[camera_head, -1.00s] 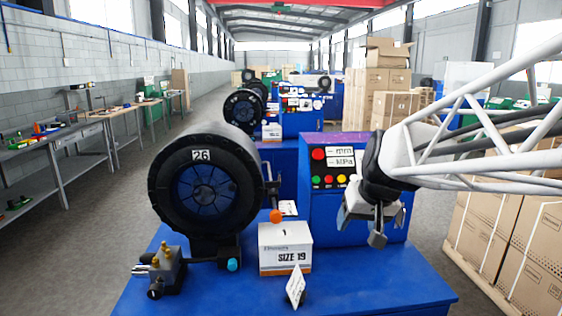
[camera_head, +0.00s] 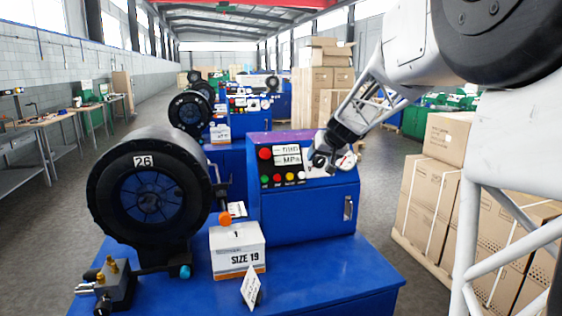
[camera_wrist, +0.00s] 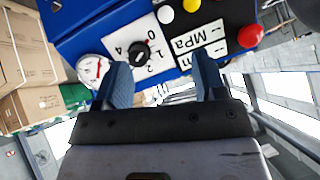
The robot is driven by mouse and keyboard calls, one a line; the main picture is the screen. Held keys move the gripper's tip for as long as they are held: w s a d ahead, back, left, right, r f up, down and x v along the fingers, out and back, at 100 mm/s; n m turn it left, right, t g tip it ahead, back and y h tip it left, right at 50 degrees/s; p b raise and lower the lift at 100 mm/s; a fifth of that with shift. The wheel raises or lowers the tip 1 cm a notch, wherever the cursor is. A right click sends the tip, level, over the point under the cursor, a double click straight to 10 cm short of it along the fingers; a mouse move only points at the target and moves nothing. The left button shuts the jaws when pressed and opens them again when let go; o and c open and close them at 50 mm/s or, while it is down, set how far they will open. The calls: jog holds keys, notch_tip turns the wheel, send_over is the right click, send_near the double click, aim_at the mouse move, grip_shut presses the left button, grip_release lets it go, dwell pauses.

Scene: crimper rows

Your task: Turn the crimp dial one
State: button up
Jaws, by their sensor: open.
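The crimp dial (camera_wrist: 138,50) is a black knob on a white plate printed with numbers, 0, 1, 2 and 4 among them. A pale mark shows on the knob; which number it points at is unclear. My gripper (camera_wrist: 160,60) is open and empty. In the wrist view the knob shows beyond the fingertips, in the gap but closer to the left finger. In the head view my gripper (camera_head: 320,160) is at the right part of the blue control box (camera_head: 305,215) and hides the dial.
A round gauge (camera_wrist: 93,68) sits beside the dial plate. Coloured buttons, including a red one (camera_head: 265,153), and label displays (camera_head: 288,155) are to its left in the head view. The black crimper head (camera_head: 150,190) marked 26 and a SIZE 19 box (camera_head: 237,250) stand on the blue bench.

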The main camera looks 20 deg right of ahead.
jog(key=t, duration=0.1)
send_near(322, 160)
jog(key=x, duration=0.2)
jog(key=shift+w+a+f, duration=0.15)
jog(key=shift+w+f, duration=0.05)
jog(key=shift+w, duration=0.1)
jog(key=shift+x, duration=3.9)
jog(key=shift+m, duration=0.3)
jog(key=c, duration=0.9)
